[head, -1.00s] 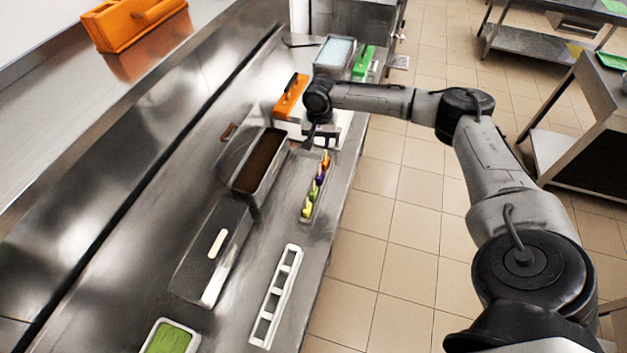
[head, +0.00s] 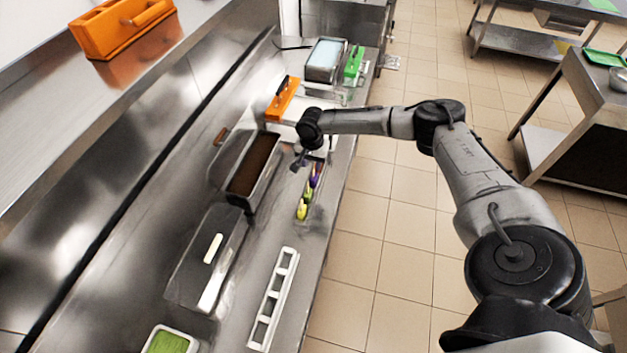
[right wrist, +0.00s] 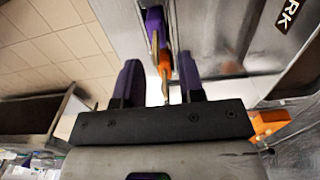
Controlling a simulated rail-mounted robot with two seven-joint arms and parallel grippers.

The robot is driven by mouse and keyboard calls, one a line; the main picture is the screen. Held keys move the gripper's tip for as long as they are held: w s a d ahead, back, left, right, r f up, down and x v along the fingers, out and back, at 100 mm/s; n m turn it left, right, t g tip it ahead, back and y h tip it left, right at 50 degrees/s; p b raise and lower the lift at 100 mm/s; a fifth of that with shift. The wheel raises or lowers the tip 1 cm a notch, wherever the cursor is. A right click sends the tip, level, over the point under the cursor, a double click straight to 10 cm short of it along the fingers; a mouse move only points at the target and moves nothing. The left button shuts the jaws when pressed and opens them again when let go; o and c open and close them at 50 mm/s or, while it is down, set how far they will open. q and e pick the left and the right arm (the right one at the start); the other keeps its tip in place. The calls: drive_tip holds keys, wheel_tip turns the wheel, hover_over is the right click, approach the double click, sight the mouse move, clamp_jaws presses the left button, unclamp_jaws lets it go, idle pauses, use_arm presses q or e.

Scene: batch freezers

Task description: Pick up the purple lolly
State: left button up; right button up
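The purple lolly (head: 315,176) lies in a row of lollies in a narrow tray (head: 302,219) on the steel counter. My right gripper (head: 297,164) is over the far end of this row, just left of the purple lolly in the head view. In the right wrist view my gripper's two dark fingers (right wrist: 160,76) stand apart. An orange lolly (right wrist: 166,62) shows between them, and a purple piece (right wrist: 154,25) shows just beyond the fingertips. I cannot tell whether the fingers touch anything. My left gripper is out of view.
A dark-filled metal pan (head: 270,185) stands left of the row. A white slotted rack (head: 288,262) lies nearer. Yellow and green lollies (head: 302,211) sit nearer in the row. The counter's right edge is close.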

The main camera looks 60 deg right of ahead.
sight(314, 167)
drive_tip(key=shift+s+f, duration=0.2)
drive_tip(key=shift+f, duration=2.3)
drive_tip(key=shift+d, duration=0.1)
drive_tip(key=shift+c, duration=0.3)
clamp_jaws()
